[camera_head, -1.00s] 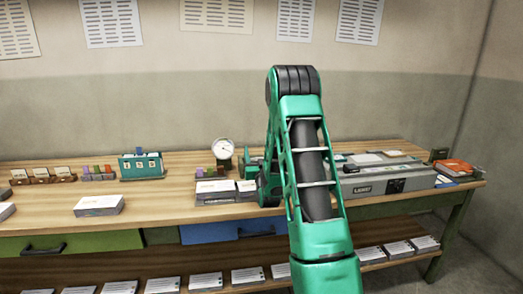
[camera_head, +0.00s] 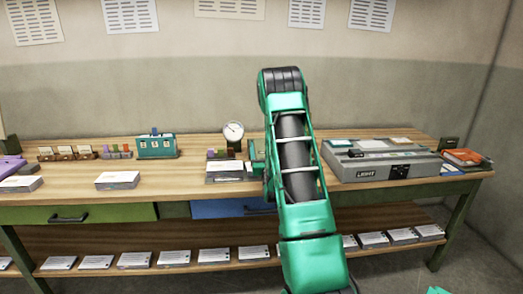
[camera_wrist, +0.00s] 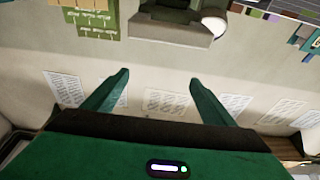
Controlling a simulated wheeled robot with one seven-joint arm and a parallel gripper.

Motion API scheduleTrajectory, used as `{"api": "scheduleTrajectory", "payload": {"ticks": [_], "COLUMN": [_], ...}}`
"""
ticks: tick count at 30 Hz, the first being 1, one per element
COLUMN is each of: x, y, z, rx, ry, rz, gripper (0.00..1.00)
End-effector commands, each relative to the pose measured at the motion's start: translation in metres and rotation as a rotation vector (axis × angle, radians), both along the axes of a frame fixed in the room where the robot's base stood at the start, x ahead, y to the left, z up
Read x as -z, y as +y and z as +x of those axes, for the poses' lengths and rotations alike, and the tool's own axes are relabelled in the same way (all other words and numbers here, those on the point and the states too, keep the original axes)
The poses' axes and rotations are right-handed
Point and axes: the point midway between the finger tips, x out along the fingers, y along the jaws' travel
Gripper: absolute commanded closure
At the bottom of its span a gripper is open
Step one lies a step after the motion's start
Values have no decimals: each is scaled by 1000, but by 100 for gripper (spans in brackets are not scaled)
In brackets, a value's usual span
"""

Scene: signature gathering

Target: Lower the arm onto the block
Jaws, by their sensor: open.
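My gripper (camera_wrist: 158,76) is open in the wrist view, its two green fingers apart with nothing between them. In the head view my green arm stands in front of the bench and mostly hides the gripper. A stacked paper block (camera_head: 228,170) lies on the bench just left of my arm, partly covered by it. Another white-topped block (camera_head: 118,180) lies alone farther left, clear of the arm. I cannot tell which block the task means. No block clearly shows between the fingers in the wrist view.
The wooden bench (camera_head: 75,205) has a round gauge (camera_head: 233,131), a teal counter box (camera_head: 156,146) and small coloured blocks at the back. A grey machine (camera_head: 385,168) and an orange book (camera_head: 463,156) are right of my arm. Several paper stacks line the lower shelf.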

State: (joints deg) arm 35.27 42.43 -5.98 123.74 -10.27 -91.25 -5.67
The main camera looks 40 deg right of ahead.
Motion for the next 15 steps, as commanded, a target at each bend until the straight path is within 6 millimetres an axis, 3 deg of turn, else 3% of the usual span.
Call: {"api": "scheduleTrajectory", "payload": {"ticks": [8,15], "x": [2,13], "y": [4,28], "z": [-5,-34], "rx": [0,0], "ry": [0,3], "rz": [0,3], "gripper": [22,22]}}
